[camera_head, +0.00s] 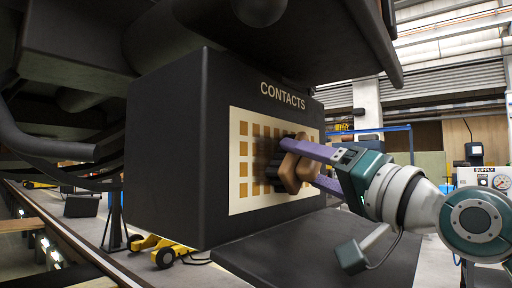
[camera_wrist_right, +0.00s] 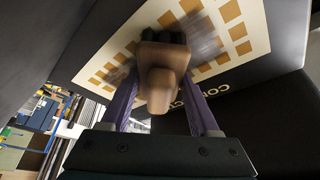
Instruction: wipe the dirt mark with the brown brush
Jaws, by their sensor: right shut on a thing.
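The brown brush (camera_head: 290,174) is held between the purple fingers of my right gripper (camera_head: 299,162), which is shut on its handle. In the right wrist view the brush (camera_wrist_right: 160,85) points at the panel, its dark bristles at or very near the surface; I cannot tell if they touch. The dirt mark (camera_head: 264,152) is a dark, blurry smudge on the cream panel with orange squares (camera_head: 243,192), partly hidden by the brush. The dirt mark also shows beside the brush in the right wrist view (camera_wrist_right: 205,44). My left gripper is not in view.
The panel is on a black box (camera_head: 165,160) marked CONTACTS, under the dark railcar underside (camera_head: 75,60). A dark flat plate (camera_head: 340,240) juts out below the box. A yellow jack (camera_head: 160,250) stands at the lower left. A supply unit with gauges (camera_head: 488,177) stands at the right.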

